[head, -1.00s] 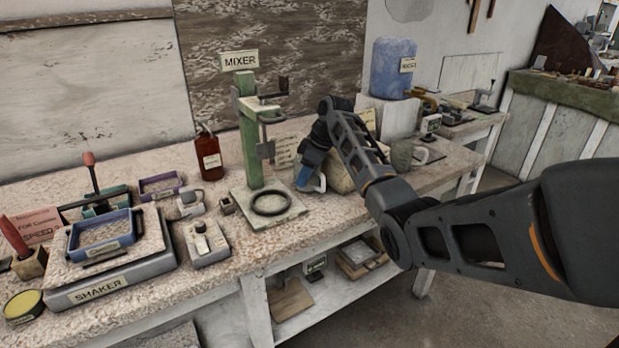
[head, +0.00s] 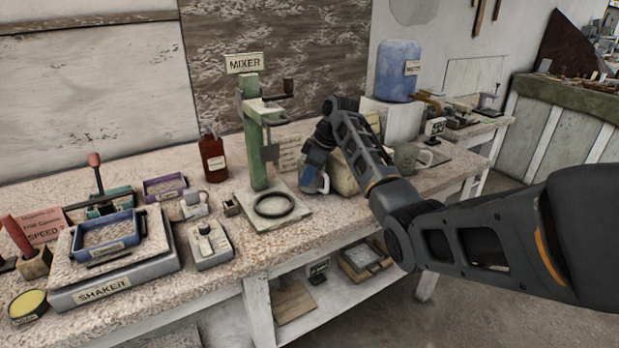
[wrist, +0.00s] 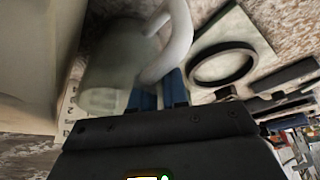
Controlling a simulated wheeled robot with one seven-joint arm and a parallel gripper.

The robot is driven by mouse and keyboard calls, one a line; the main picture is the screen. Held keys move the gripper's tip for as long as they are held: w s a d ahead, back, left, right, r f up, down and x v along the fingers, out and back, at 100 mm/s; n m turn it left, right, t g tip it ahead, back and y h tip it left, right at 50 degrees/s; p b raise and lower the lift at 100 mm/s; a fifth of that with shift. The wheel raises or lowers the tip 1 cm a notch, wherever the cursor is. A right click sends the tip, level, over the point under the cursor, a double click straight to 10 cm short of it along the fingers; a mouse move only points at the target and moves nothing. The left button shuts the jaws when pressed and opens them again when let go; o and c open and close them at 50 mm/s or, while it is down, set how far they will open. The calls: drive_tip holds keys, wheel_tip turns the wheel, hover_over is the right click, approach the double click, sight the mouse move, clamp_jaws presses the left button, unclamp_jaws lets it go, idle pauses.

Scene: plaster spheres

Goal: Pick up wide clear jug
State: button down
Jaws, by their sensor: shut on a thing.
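A pale, see-through jug (wrist: 112,55) with a thick whitish handle (wrist: 182,40) fills the upper left of the wrist view. In the head view, a small part of the jug (head: 323,183) shows beside my gripper (head: 309,180), right of the mixer's base. My gripper's blue fingers (wrist: 160,95) are shut on the jug near the lower end of its handle. The exact contact is partly hidden. I cannot tell whether the jug is clear of the bench top.
The green mixer stand (head: 258,145) with a dark ring (head: 274,206) on its base is just left of my gripper. A pale block (head: 342,178) is close on the right, with a grey-green handled jug (head: 407,158) beyond. A red bottle (head: 213,157) stands behind left.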

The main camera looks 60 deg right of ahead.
wheel_tip(320, 180, up, 17)
drive_tip(key=shift+r, duration=0.2)
drive_tip(key=shift+s, duration=0.1)
idle(0.3)
